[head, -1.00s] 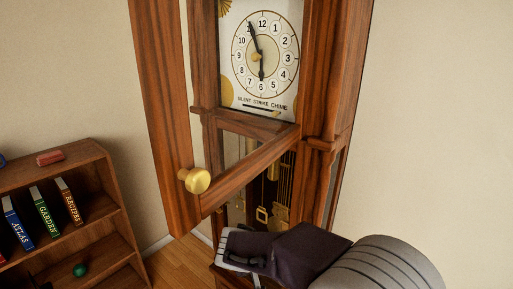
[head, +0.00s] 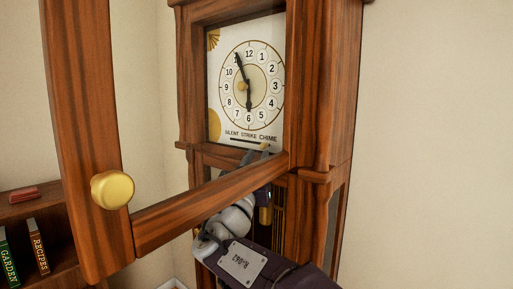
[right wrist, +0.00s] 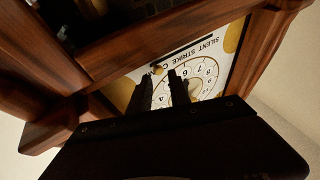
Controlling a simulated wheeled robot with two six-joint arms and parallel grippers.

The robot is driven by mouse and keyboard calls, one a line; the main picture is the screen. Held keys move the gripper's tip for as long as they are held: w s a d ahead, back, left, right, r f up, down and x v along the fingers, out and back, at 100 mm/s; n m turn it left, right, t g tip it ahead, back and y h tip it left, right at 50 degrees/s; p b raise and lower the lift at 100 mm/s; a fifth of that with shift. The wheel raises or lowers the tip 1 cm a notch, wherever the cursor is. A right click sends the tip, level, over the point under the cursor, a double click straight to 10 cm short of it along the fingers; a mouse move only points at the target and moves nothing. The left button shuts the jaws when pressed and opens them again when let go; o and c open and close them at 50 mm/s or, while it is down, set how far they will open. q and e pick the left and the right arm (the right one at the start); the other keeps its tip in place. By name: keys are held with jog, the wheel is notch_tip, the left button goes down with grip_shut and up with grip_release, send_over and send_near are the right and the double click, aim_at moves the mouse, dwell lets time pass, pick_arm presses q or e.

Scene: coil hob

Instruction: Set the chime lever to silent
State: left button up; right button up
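The clock's white dial plate (head: 246,82) carries the words SILENT, STRIKE and CHIME below the numbers. A dark slot (head: 247,140) runs under the words. The small brass chime lever (head: 265,146) appears at the CHIME end of the slot; it also shows small in the right wrist view (right wrist: 158,70). My right gripper (head: 257,154) reaches up behind the door's lower rail, its fingertips close to the lever. In the right wrist view its two dark fingers (right wrist: 162,82) stand apart, with the lever near their tips; contact is unclear. My left gripper is out of view.
The clock's wooden door (head: 210,202) stands open, its lower rail crossing in front of my right arm. Its brass knob (head: 112,189) is at the left. A bookshelf (head: 20,212) stands at lower left. The bare wall at right is clear.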

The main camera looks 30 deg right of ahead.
jog(key=p+x, duration=0.1)
jog(key=x, duration=0.2)
jog(key=shift+d, duration=0.25)
jog(key=shift+w+r, duration=0.15)
jog(key=shift+w, duration=0.1)
jog(key=shift+d, duration=0.1)
grip_shut()
dwell(0.9)
